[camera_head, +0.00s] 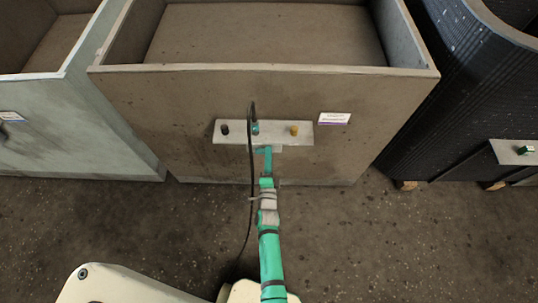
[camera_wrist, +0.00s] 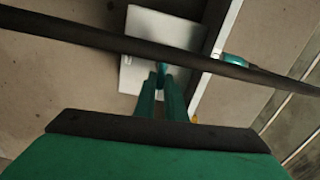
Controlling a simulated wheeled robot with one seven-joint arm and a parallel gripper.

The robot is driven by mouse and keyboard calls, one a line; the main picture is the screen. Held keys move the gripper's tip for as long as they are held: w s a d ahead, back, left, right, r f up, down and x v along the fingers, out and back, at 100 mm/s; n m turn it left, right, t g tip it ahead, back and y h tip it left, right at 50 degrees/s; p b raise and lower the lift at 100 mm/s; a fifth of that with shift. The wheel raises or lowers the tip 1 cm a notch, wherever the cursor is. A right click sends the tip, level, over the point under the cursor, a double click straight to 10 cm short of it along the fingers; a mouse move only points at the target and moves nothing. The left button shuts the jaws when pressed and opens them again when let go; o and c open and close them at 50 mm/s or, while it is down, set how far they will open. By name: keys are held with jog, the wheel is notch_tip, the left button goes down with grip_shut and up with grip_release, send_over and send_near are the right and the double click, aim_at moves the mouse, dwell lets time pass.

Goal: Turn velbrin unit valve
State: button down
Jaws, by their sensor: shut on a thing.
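A pale control plate (camera_head: 235,141) is mounted on the front of the brown middle box (camera_head: 185,115). It carries a black knob (camera_head: 224,130) at the left, a teal part (camera_head: 256,128) in the middle and a yellow-orange knob (camera_head: 294,131) at the right. I cannot tell for sure which one is the valve. My teal gripper (camera_head: 264,152) reaches up to the middle of the plate. In the wrist view my fingers (camera_wrist: 160,80) are close together on a small teal part in front of the plate (camera_wrist: 150,30). The fingers mostly hide what they hold.
A thin black cable runs down along my arm and crosses the wrist view (camera_wrist: 90,37). A white label (camera_head: 334,119) is on the box. A grey-green box (camera_head: 85,130) stands left and a dark ribbed housing (camera_head: 450,100) right. The speckled floor (camera_head: 400,240) is clear.

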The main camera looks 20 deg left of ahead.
jog(key=shift+w+d+m, duration=0.1)
jog(key=shift+m, duration=0.5)
jog(key=shift+f, duration=0.1)
jog(key=c, duration=1.8)
grip_release()
jog(key=v, duration=1.1)
